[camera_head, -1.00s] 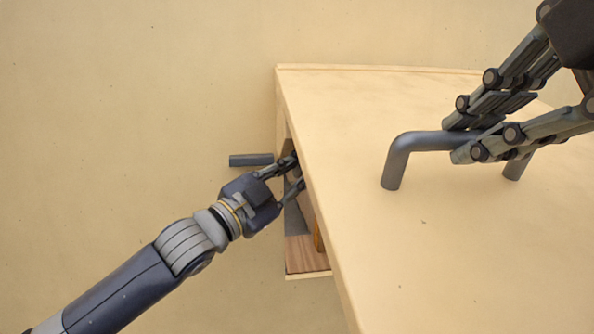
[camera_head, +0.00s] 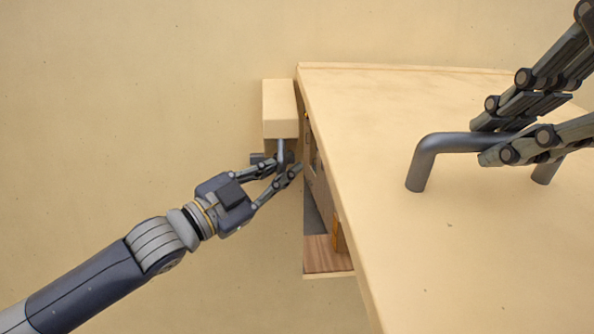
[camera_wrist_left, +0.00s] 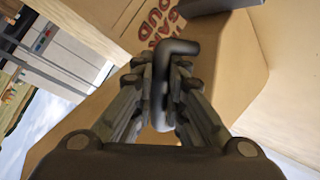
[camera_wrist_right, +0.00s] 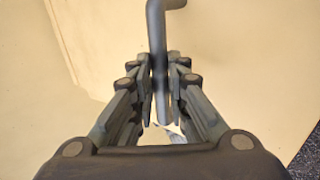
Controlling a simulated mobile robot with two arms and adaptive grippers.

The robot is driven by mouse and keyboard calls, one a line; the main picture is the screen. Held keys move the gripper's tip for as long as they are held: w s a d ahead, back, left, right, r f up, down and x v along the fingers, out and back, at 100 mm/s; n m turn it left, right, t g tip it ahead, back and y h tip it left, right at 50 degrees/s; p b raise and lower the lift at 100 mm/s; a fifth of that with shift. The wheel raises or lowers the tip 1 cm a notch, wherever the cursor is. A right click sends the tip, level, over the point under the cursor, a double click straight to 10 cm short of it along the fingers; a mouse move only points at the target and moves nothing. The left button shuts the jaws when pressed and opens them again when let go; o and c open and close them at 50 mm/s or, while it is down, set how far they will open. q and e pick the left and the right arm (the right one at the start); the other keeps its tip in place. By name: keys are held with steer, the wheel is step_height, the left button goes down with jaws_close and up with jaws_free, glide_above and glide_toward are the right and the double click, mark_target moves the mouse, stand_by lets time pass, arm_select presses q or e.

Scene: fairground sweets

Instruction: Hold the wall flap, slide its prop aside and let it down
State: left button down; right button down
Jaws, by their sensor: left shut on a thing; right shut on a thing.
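The wall flap (camera_head: 430,220) is a broad cream panel standing out from the wall at the right of the head view. My right gripper (camera_head: 487,142) is shut on the flap's dark bar handle (camera_head: 430,150); the handle also runs between its fingers in the right wrist view (camera_wrist_right: 156,35). The prop (camera_head: 280,105) is a cream block against the wall, just left of the flap's left edge. My left gripper (camera_head: 286,170) is shut on the prop's dark bent handle (camera_head: 283,150), seen between the fingers in the left wrist view (camera_wrist_left: 175,48).
A short dark bar (camera_head: 257,159) sits on the wall behind my left fingers. Under the flap is an opening with a wooden sill (camera_head: 325,255). Red lettering (camera_wrist_left: 158,25) shows in the left wrist view. The wall at left is bare.

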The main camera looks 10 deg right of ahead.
arm_select(q)
steer(key=shift+a+f, duration=0.1)
steer(key=shift+a, duration=0.05)
steer(key=c, duration=1.9)
jaws_free()
steer(key=shift+a, duration=0.25)
steer(key=shift+d, duration=0.1)
steer(key=v, duration=1.2)
